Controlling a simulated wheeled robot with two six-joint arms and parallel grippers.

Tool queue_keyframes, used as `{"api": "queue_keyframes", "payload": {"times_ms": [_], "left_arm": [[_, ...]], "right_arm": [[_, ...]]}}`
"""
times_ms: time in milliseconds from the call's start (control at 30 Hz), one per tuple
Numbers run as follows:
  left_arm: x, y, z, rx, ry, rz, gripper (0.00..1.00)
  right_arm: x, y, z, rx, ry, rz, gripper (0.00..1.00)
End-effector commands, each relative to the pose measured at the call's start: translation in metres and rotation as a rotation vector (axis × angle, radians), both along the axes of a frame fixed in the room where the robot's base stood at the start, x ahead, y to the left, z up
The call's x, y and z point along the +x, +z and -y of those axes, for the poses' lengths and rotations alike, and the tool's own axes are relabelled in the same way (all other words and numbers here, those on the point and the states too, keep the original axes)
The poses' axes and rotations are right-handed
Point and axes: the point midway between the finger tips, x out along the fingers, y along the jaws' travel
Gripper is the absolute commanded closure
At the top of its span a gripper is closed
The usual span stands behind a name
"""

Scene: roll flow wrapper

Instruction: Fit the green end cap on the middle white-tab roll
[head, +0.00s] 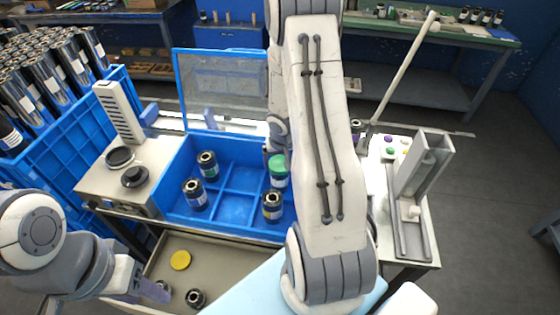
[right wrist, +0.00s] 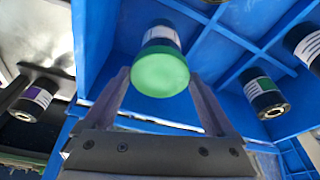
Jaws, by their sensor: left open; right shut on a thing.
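The green end cap (head: 278,164) sits at the top end of a dark roll with a white label (head: 279,182) in the blue divided crate (head: 232,224). In the right wrist view the green cap (right wrist: 160,72) covers the near end of that roll (right wrist: 161,35), and they look in line. I cannot tell whether the cap is fully seated. My right gripper (right wrist: 160,100) is shut on the green cap, one finger on each side. In the head view my right arm hides part of it. My left gripper (head: 150,291) is open and empty above the lower tray, away from the crate.
Other rolls (head: 195,194) stand in the crate's compartments. The crate's clear lid (head: 225,90) is raised behind. A big blue crate of rolls (head: 60,145) stands left; small coloured caps (head: 389,150) lie right.

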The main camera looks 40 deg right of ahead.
Motion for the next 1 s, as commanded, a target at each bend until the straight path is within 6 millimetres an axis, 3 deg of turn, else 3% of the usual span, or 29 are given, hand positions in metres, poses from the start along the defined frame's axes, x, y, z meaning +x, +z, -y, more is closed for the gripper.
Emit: {"api": "queue_keyframes", "payload": {"times_ms": [933,967,1000], "left_arm": [[0.0,-0.013,0.0,0.0,0.0,0.0,0.5],[0.0,-0.012,0.0,0.0,0.0,0.0,0.5],[0.0,-0.012,0.0,0.0,0.0,0.0,0.5]], "right_arm": [[0.0,-0.013,0.0,0.0,0.001,0.0,0.61],[0.0,-0.012,0.0,0.0,0.001,0.0,0.02],[0.0,-0.012,0.0,0.0,0.001,0.0,0.0]]}}
